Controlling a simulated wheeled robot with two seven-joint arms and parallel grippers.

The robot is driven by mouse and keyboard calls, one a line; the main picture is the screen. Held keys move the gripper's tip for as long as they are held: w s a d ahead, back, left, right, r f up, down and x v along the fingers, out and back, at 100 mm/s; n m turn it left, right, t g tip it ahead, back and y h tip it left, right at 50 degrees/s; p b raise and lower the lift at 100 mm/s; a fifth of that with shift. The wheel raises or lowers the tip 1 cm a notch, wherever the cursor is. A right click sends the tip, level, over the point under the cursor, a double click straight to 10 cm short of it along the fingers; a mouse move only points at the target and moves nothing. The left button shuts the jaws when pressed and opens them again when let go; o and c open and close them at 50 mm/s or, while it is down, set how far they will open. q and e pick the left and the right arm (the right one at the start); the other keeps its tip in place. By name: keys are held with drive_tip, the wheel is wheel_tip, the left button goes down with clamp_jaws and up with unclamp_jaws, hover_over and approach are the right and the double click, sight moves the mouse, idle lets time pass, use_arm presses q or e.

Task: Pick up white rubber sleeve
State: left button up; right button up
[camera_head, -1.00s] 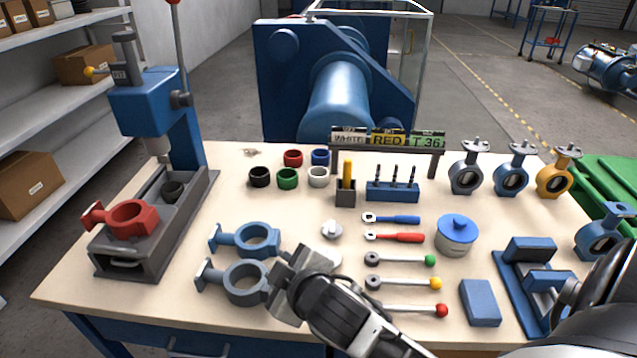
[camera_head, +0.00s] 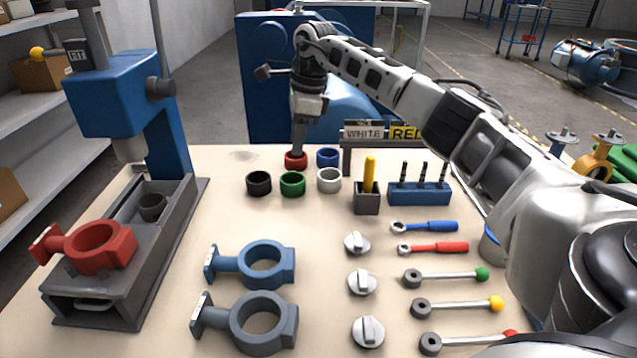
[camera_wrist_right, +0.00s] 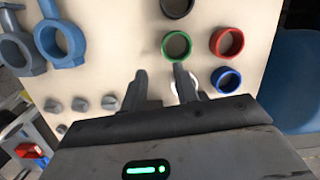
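The white rubber sleeve (camera_head: 329,180) is a short ring on the table, right of the green sleeve (camera_head: 292,184) and in front of the blue sleeve (camera_head: 328,157). My right gripper (camera_head: 298,152) points down, and in the head view its tip overlaps the red sleeve (camera_head: 296,160). In the right wrist view its two fingers (camera_wrist_right: 161,70) are apart with nothing held between them. There the white sleeve (camera_wrist_right: 174,88) is partly hidden behind one finger. The gripper's height above the table is hard to tell. My left gripper is out of view.
A black sleeve (camera_head: 259,183) stands left of the green one. A grey holder with a yellow tool (camera_head: 369,175) and a blue tool block (camera_head: 419,193) stand to the right, below the label rack (camera_head: 364,133). Blue and grey valve bodies (camera_head: 262,262) lie in front; a press (camera_head: 120,95) stands left.

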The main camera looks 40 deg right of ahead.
drive_tip(key=s+d+r+g+h, duration=0.2)
drive_tip(key=s+d, duration=0.1)
drive_tip(key=d, duration=0.4)
drive_tip(key=b, duration=0.1)
hover_over(331, 183)
drive_tip(key=shift+m, duration=0.4)
wheel_tip(331, 183, down, 9)
drive_tip(key=shift+w+a+f, duration=0.1)
drive_tip(key=shift+w+f, duration=0.05)
drive_tip(key=shift+f, duration=2.95)
clamp_jaws()
